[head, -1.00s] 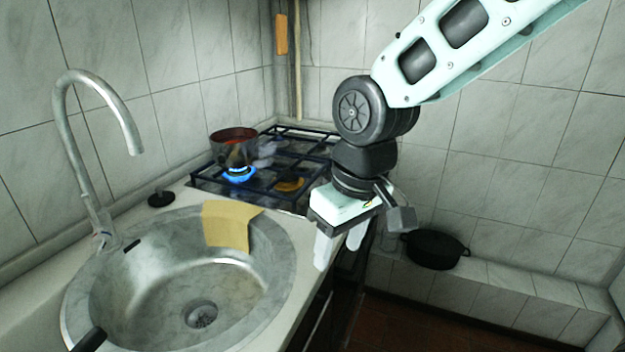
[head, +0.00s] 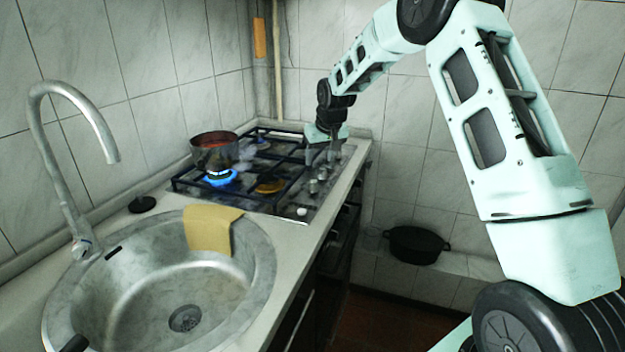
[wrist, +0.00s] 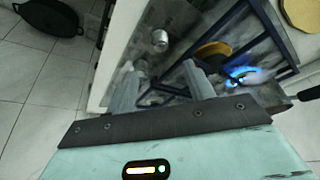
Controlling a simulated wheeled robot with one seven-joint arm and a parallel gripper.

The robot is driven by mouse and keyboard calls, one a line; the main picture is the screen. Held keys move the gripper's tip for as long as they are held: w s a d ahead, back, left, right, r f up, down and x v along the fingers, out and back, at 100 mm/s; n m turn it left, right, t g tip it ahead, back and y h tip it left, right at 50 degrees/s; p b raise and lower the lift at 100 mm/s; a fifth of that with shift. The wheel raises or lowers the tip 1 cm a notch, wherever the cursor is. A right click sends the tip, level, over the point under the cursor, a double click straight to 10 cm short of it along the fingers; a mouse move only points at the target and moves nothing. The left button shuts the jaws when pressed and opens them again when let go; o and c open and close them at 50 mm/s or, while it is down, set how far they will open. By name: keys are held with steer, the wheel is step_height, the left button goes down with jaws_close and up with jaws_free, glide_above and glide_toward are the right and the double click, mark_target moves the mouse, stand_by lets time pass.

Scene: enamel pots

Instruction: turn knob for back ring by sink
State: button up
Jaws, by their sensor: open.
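The gas stove (head: 278,205) has a row of small silver knobs along its right edge. One knob (head: 302,211) is nearest the sink, and another (head: 314,186) is farther along. My gripper (head: 321,154) is open and points down over the far part of the knob row. In the wrist view, one knob (wrist: 160,40) shows clearly beyond the fingers, and my open gripper (wrist: 165,82) spans the knob side. Something silver beside the left finger is partly hidden. The back ring by the sink has a blue flame (head: 220,178), under a pot (head: 215,152).
The sink (head: 262,275) with a yellow cloth (head: 210,229) and curved faucet (head: 75,95) is at left. A dark pot (head: 416,245) stands on a low tiled ledge at right. Black grates (head: 180,180) cover the stove. The counter's right edge is open.

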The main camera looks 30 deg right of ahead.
mark_target(314, 181)
steer(key=p+x, duration=0.1)
steer(key=x, duration=1)
steer(key=shift+c, duration=0.2)
